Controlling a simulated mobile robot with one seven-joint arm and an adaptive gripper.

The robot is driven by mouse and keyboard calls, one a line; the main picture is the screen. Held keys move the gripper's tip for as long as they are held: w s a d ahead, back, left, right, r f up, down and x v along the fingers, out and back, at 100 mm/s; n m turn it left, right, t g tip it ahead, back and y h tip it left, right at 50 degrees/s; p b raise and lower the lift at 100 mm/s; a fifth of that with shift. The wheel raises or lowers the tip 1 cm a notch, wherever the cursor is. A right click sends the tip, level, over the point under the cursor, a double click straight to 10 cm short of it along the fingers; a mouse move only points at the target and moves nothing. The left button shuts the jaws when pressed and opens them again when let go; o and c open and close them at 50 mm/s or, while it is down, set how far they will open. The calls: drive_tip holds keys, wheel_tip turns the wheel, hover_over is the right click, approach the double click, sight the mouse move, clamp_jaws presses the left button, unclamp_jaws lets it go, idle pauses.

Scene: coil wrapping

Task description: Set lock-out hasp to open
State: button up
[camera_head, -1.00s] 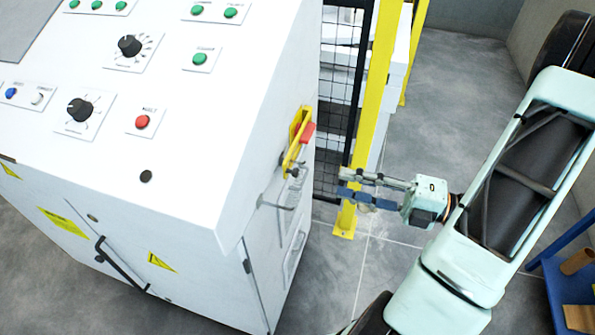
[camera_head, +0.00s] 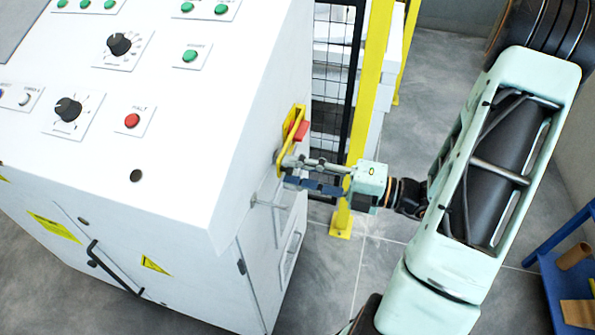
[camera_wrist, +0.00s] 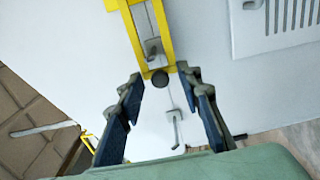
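The lock-out hasp is a yellow frame (camera_head: 289,137) on the right side wall of the white cabinet, with a red block (camera_head: 301,131) beside it in the head view. In the wrist view its yellow bars (camera_wrist: 132,34) come down from the top edge, with a small grey piece between them and a dark round knob (camera_wrist: 160,78) at their lower end. My gripper (camera_head: 284,172) is at the lower end of the hasp. In the wrist view my gripper (camera_wrist: 160,82) is open, its fingers on either side of the knob. Contact cannot be told.
The white cabinet (camera_head: 190,150) carries knobs and buttons on top. A grey hook (camera_wrist: 175,128) sticks out of its side below the hasp. A yellow post (camera_head: 370,95) and black mesh fence stand behind my gripper. A blue shelf (camera_head: 560,270) stands at the lower right.

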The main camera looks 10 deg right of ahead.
clamp_jaws()
